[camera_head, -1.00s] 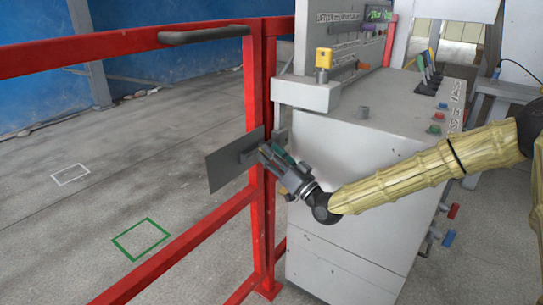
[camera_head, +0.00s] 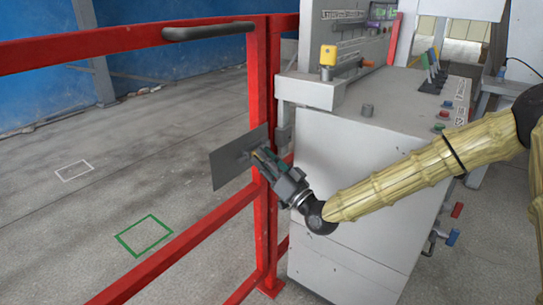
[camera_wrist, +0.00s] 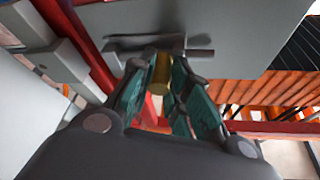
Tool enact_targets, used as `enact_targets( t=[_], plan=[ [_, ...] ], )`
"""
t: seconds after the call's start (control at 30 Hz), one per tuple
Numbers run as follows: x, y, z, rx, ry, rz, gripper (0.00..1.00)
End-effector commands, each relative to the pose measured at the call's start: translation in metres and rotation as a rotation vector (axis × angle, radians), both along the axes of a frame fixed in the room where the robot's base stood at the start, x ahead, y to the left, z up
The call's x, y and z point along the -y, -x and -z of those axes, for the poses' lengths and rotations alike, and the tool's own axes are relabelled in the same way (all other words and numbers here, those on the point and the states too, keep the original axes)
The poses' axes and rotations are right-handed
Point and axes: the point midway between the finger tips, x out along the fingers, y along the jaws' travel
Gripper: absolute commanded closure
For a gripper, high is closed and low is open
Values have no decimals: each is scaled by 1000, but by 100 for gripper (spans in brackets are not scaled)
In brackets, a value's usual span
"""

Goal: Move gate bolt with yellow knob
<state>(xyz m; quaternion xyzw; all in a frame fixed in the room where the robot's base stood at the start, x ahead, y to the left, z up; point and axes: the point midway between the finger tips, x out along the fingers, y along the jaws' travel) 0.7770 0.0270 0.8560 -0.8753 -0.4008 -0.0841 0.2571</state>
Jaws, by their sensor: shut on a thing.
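The gate bolt is a grey bar (camera_wrist: 200,53) on a flat grey plate (camera_head: 232,167), which is fixed at the red gate post (camera_head: 258,95). Its yellow knob (camera_wrist: 161,75) shows in the wrist view between my fingertips. My gripper (camera_head: 261,158) reaches the plate from the right in the head view and is shut on the knob. In the head view my fingers hide the knob and most of the bolt. The bar shows on both sides of my fingers in the wrist view.
Red gate rails (camera_head: 190,240) run left of the post. A grey machine cabinet (camera_head: 345,190) stands close on the right, with another yellow knob (camera_head: 328,55) on its ledge. A black handle (camera_head: 208,31) is on the top rail. Open floor with a green outlined square (camera_head: 145,236) lies beyond.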

Motion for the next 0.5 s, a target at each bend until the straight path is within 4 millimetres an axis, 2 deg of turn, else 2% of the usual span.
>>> enact_targets(
  t=[0.23, 0.27, 0.33, 0.37, 0.5],
  plan=[
    [-4, 4, 1, -1, 1, -9, 100],
    [-4, 4, 1, -1, 2, -10, 77],
    [-4, 4, 1, -2, 2, -9, 64],
    [-4, 4, 1, -1, 1, -9, 60],
    [-2, 3, 1, 0, 1, -6, 60]
  ],
)
